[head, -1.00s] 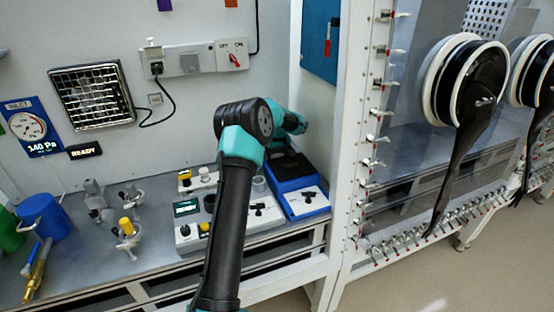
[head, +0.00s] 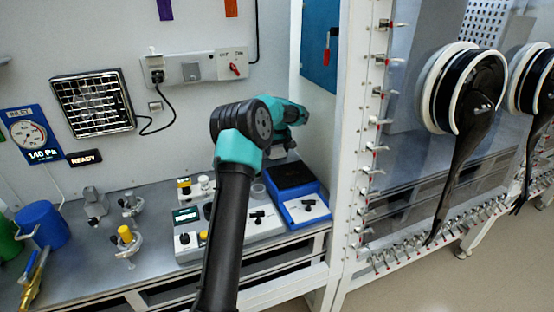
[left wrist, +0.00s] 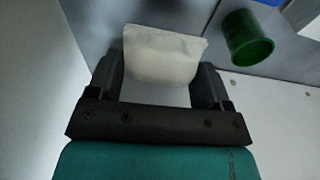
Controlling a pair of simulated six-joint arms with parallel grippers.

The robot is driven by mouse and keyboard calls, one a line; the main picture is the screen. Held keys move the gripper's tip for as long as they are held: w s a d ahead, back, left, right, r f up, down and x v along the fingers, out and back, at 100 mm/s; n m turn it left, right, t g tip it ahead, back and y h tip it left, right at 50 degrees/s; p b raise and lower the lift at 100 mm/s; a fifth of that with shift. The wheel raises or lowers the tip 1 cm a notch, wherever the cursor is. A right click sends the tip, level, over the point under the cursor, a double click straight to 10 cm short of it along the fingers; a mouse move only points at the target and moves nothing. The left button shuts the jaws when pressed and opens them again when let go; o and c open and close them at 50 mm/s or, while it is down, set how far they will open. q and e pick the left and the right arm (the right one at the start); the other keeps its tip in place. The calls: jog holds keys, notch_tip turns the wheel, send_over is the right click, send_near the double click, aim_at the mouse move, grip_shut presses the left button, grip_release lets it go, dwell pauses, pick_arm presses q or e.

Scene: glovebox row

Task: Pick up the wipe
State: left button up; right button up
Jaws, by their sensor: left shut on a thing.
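The wipe (left wrist: 163,55) is a pale white, soft-looking piece in the left wrist view. It sits between the two dark fingers of my left gripper (left wrist: 160,72), which is shut on it. In the head view my left arm reaches over the bench, and its gripper (head: 280,150) is above the back of the blue device with the black top. The wipe cannot be made out in the head view. My right gripper is not in view.
The blue device (head: 308,212) stands beside a grey control panel (head: 262,228) with knobs. A green cup (left wrist: 247,38) shows in the left wrist view. Metal clamps (head: 127,240) and a blue container (head: 43,224) stand at left. A white frame post (head: 352,150) rises at right.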

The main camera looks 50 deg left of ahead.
aim_at(277, 148)
pick_arm(q)
notch_tip(277, 148, up, 11)
jog(key=shift+r, duration=0.15)
dwell(0.4)
